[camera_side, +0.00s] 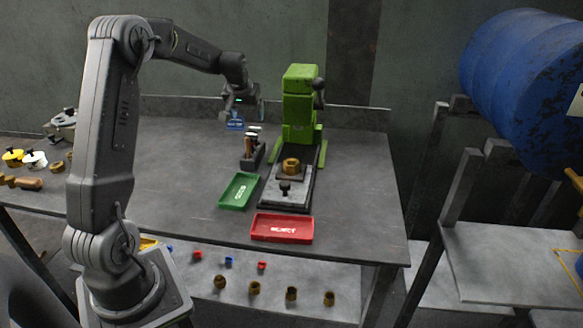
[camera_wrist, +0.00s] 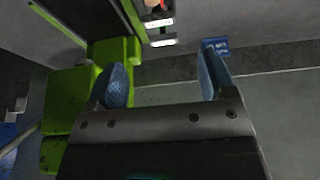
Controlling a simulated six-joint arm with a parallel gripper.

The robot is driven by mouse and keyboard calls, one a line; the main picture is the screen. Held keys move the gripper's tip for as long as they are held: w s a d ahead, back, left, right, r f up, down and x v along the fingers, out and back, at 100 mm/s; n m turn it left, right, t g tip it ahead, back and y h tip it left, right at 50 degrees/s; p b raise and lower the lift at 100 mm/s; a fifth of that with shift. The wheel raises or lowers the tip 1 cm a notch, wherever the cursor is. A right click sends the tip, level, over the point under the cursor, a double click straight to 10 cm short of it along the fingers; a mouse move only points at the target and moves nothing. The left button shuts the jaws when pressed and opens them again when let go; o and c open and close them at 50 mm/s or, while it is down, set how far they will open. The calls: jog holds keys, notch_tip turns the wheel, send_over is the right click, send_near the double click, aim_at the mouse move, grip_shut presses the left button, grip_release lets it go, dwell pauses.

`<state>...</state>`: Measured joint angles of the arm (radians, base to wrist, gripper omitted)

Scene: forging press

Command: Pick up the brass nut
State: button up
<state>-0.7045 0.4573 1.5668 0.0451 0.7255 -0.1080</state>
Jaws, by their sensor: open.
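A brass nut (camera_side: 291,165) sits on the grey plate of the green press, in front of its upright column, in the side view. It cannot be made out in the wrist view. My gripper (camera_side: 238,112) is raised over the back of the table, left of the press and well apart from the nut. In the wrist view my gripper (camera_wrist: 162,82) has its two blue fingers spread with nothing between them. The green press (camera_wrist: 75,105) shows at the left there. Other brass nuts (camera_side: 254,288) stand on the shelf below the table.
A dark tool holder (camera_side: 252,157) stands between my gripper and the plate. A green tray (camera_side: 239,191) and a red tray (camera_side: 282,228) lie nearer the front. A black-knobbed piece (camera_side: 285,187) stands in front of the nut. The table's left middle is clear.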

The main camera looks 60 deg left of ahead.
jog(key=n+g+y, duration=0.1)
jog(key=n+g, duration=0.1)
jog(key=n, duration=0.4)
send_near(292, 161)
jog(key=f, duration=0.1)
jog(key=s+f, duration=0.1)
jog(key=f, duration=0.1)
jog(key=shift+a, duration=0.15)
jog(key=shift+w+x, duration=0.2)
jog(key=shift+x, duration=2.7)
jog(key=shift+c, duration=0.3)
jog(key=c, duration=1.2)
jog(key=shift+r, duration=0.1)
jog(key=shift+c, duration=0.2)
